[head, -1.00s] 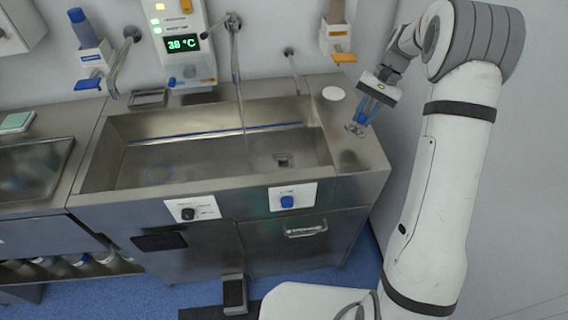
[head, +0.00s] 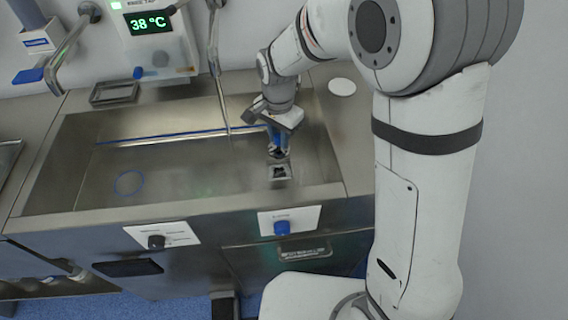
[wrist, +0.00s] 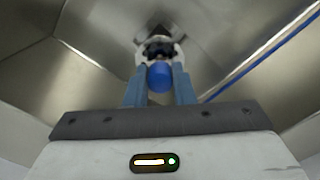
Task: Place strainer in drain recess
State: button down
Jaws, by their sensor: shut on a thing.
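The strainer (wrist: 160,48) is a small metal piece with a blue knob, held between the two blue fingers of my gripper (wrist: 160,75). In the head view, my gripper (head: 278,146) points down inside the sink basin, with the strainer (head: 278,154) at its tips. The drain recess (head: 280,173) is a square metal fitting with a dark opening in the basin floor at the right. The strainer appears just above or at its back edge. I cannot tell whether they touch. In the wrist view, the strainer hides much of the drain area.
The steel sink (head: 110,200) has walls on all sides. A thin tap pipe (head: 219,80) hangs into it left of my gripper. A blue ring (head: 129,182) lies on the basin floor at left. A white disc (head: 342,87) lies on the right counter.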

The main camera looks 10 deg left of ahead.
notch_tip(320, 180, down, 10)
jog(key=shift+w+r, duration=0.1)
dwell(0.4)
jog(key=shift+f+b, duration=0.3)
jog(key=c, duration=1.2)
grip_release()
jog(key=shift+c, duration=0.2)
jog(key=shift+r, duration=0.15)
